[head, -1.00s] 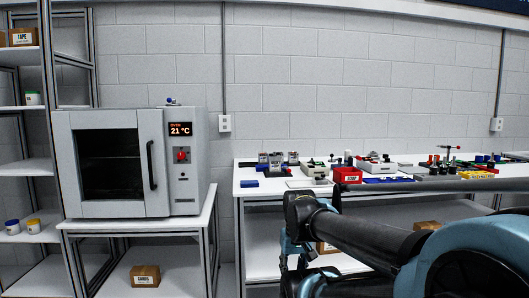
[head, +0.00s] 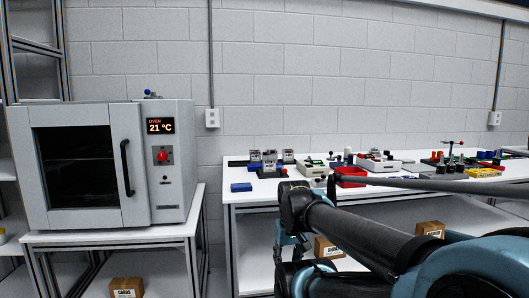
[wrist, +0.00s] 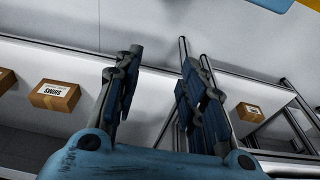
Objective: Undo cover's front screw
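My gripper (wrist: 160,85) shows in the wrist view with its two fingers apart and nothing between them. In the head view my arm reaches in from the lower right, with its end in front of the workbench (head: 245,187) edge. Several small devices stand on the bench, among them grey units (head: 270,160) at the left end and pale boxes (head: 378,164) further right. They are too small to tell which carries the cover, and no front screw can be made out.
An oven (head: 105,165) reading 21 °C stands on a table at the left. A red bin (head: 350,177) and a blue block (head: 241,187) lie on the bench. Cardboard boxes (wrist: 55,95) sit on the shelf below. The floor gap between oven table and bench is narrow.

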